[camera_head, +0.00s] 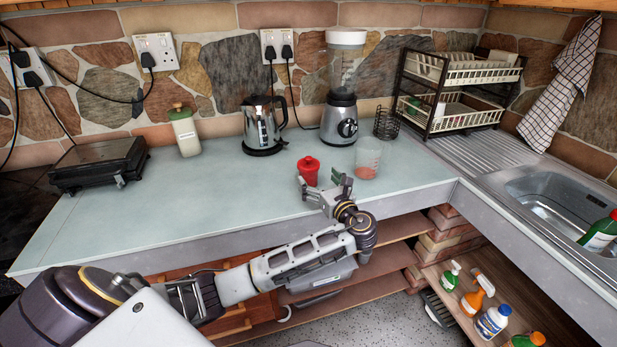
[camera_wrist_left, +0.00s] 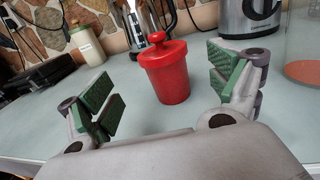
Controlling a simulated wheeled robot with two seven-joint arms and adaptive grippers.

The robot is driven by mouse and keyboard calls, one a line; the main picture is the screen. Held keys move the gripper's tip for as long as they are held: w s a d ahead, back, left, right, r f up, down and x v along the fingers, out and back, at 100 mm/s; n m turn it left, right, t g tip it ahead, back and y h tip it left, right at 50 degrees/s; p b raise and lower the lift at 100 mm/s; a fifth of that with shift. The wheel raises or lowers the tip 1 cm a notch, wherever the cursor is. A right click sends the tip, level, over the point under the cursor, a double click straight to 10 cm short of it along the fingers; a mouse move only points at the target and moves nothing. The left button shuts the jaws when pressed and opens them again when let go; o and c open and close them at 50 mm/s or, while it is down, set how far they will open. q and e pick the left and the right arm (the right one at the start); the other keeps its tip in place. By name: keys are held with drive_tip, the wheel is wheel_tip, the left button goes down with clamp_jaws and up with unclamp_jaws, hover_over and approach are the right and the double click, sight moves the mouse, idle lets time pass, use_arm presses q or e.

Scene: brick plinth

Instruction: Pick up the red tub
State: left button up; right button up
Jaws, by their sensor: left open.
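The red tub (camera_head: 308,170) has a lid with a round knob and stands upright on the pale counter (camera_head: 210,195), near its front edge. My left gripper (camera_head: 325,186) is just in front of the tub at the counter's edge. In the left wrist view the red tub (camera_wrist_left: 167,70) stands ahead, between the two green-padded fingers of the left gripper (camera_wrist_left: 165,90) but farther off. The fingers are spread wide and do not touch it. My right gripper is in neither view.
A clear measuring cup (camera_head: 368,158) stands close right of the tub. Behind are a kettle (camera_head: 262,127), a blender (camera_head: 341,100) and a cream bottle (camera_head: 185,131). A dish rack (camera_head: 455,85) and sink (camera_head: 560,205) are at right.

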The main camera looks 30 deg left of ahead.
sight(314, 171)
use_arm(q)
drive_tip(key=shift+w+a, duration=0.2)
drive_tip(key=shift+a, duration=0.15)
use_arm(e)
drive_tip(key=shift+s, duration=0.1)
use_arm(q)
drive_tip(key=shift+w+a+r, duration=0.1)
drive_tip(key=shift+w+a, duration=0.2)
drive_tip(key=shift+a, duration=0.05)
drive_tip(key=shift+x, duration=2.15)
drive_tip(key=shift+w+r, duration=0.1)
drive_tip(key=shift+w, duration=0.05)
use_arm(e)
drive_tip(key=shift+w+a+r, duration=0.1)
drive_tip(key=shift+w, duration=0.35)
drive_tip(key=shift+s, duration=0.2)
use_arm(q)
drive_tip(key=c, duration=1.2)
drive_tip(key=shift+r, duration=0.1)
